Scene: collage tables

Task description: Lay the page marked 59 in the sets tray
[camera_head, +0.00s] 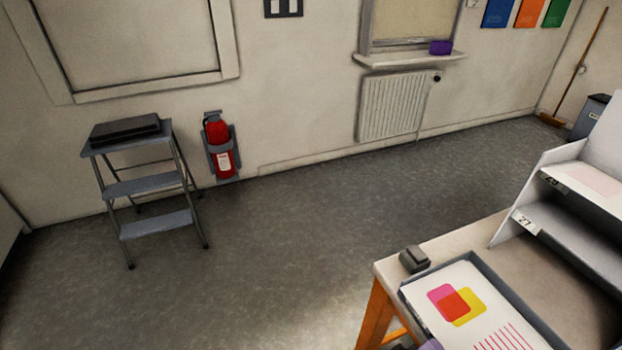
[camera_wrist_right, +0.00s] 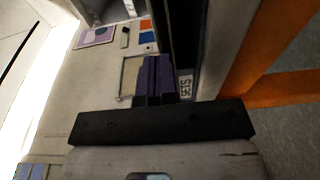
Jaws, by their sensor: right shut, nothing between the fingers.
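A dark grey tray (camera_head: 511,297) lies on the table at the lower right of the head view. A page (camera_head: 466,306) with pink, red and yellow shapes and red stripes lies in it; no number is legible on it. In the right wrist view a label (camera_wrist_right: 186,86) seems to read SETS, on a dark wall by the table edge. My right gripper (camera_wrist_right: 152,80) is shut and empty, with purple fingers, beside that wall. Only a purple bit of it (camera_head: 432,344) shows at the bottom of the head view. My left gripper is out of view. I cannot make out a page marked 59.
A grey shelf rack (camera_head: 565,236) with small, hard-to-read labels stands at the right; a pale page (camera_head: 590,179) lies on its upper shelf. A small dark object (camera_head: 414,260) sits at the table corner. A step stool (camera_head: 140,185) stands far left. The floor between is clear.

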